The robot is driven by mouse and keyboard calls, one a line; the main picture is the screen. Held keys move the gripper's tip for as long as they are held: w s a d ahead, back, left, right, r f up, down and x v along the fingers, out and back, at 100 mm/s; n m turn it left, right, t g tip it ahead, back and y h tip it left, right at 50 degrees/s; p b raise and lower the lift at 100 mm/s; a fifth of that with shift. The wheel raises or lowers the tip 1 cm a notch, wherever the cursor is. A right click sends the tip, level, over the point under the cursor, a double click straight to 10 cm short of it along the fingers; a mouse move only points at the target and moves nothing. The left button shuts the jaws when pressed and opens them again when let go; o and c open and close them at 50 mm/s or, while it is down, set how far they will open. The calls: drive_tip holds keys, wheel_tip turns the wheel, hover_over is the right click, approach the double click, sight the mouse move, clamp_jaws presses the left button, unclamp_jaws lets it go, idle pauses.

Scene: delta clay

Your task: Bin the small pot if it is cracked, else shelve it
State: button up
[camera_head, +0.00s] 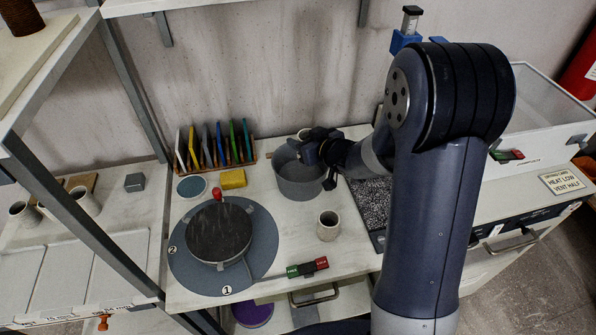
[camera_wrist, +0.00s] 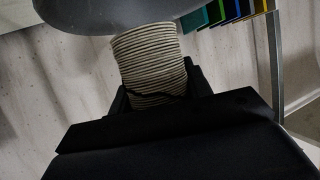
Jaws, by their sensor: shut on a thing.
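My gripper (camera_head: 318,150) is at the back of the workbench, beside and partly over the rim of a round grey bucket (camera_head: 297,182). In the wrist view my gripper (camera_wrist: 158,95) is shut on a small beige pot (camera_wrist: 150,55) with fine ribs around its wall. A dark, uneven line runs across the ribs near the fingers and looks like a crack. The held pot is mostly hidden in the head view; a pale rim (camera_head: 303,133) shows behind the gripper. Another small pot (camera_head: 328,226) stands upright on the bench.
A turntable (camera_head: 219,232) on a grey mat is at front left. A rack of coloured cards (camera_head: 247,150), a yellow sponge (camera_head: 232,179) and a blue-grey dish (camera_head: 191,187) stand behind it. A green-red switch (camera_head: 307,267) is near the front edge.

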drive_tip(key=shift+f+b, duration=1.8)
drive_tip(key=shift+f, duration=0.55)
drive_tip(key=o, duration=1.1)
drive_tip(key=v, duration=1)
drive_tip(key=shift+s+d+r, duration=0.2)
drive_tip(key=shift+s, duration=0.1)
